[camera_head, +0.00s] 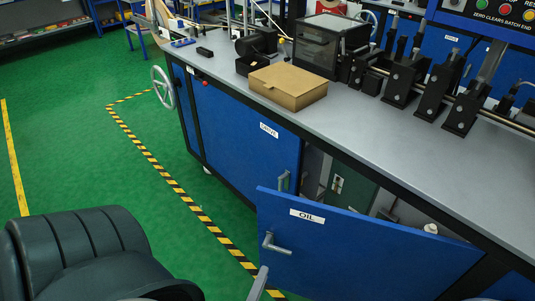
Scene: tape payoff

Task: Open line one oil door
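The oil door (370,248) is a blue panel with a white OIL label, in the lower middle of the head view. It stands swung outward from the cabinet, its free edge at the left, and the inside shows behind its top edge. Its grey lever handle (272,242) sits near the free edge. One grey finger of my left gripper (258,284) shows at the bottom edge, below and left of the handle, with a gap between them in the picture. The rest of that gripper is out of frame, so its opening cannot be told. My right gripper is not in view.
The neighbouring blue door (245,125) is closed, with its own handle (282,181). A green box (348,190) shows inside the open cabinet. A cardboard box (288,86) and machine parts stand on the grey worktop (400,150). Green floor with striped tape lies clear at left.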

